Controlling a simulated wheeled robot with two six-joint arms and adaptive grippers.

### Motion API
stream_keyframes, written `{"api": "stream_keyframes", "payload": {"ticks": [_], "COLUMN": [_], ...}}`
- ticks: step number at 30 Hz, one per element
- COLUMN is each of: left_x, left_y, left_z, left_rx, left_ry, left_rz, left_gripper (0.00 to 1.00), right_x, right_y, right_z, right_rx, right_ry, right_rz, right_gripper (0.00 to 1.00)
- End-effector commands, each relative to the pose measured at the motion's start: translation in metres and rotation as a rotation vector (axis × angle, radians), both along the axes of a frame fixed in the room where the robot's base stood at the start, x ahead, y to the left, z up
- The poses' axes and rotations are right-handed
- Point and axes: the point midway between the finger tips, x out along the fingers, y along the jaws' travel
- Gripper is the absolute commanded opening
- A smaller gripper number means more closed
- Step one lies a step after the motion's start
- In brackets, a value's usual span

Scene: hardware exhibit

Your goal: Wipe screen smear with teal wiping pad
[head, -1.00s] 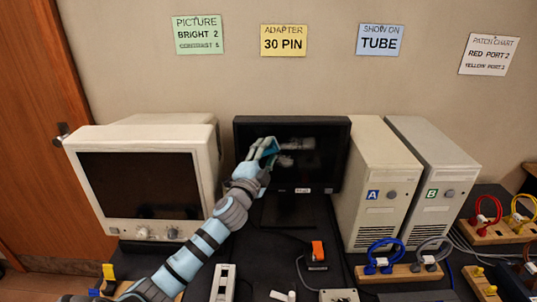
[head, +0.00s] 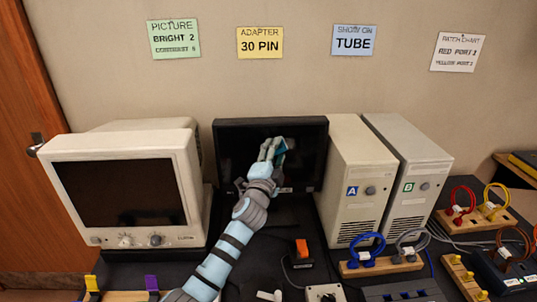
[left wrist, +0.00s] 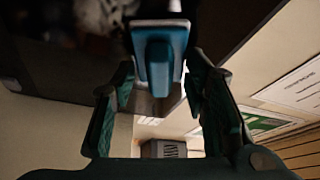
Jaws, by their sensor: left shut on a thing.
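The dark flat screen (head: 236,152) stands at the middle of the table. My left gripper (head: 273,150) is in front of its right half, shut on the teal wiping pad (head: 281,147). In the left wrist view the pad (left wrist: 160,62) shows its pale plate against or very near the screen (left wrist: 45,60), with its handle between my fingers. A pale greyish smear (left wrist: 98,14) shows on the glass at the top of that view, beside the pad. In the head view I cannot make out the smear behind my gripper. My right gripper is not in view.
A beige tube monitor (head: 118,190) stands left of the screen. Computer towers A (head: 350,205) and B (head: 420,170) stand close on its right. An orange-topped block (head: 302,250) lies in front. Blue and grey cables on a wooden block (head: 380,267) sit front right.

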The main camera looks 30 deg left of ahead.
Motion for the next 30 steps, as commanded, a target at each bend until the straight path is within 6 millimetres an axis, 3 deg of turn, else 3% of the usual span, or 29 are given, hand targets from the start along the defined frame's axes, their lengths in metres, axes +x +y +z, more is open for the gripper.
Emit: {"api": "stream_keyframes", "payload": {"ticks": [21,30], "left_x": [0.038,0.039], "left_y": [-0.056,-0.059], "left_z": [-0.002,0.0], "left_rx": [-0.003,0.0], "left_ry": [-0.001,0.0], "left_rz": [-0.001,0.0], "left_gripper": [0.14,0.14], "right_x": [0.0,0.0], "right_y": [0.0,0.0], "right_z": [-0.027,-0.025], "right_rx": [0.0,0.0], "right_ry": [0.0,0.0], "right_rz": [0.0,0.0], "right_gripper": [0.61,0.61]}}
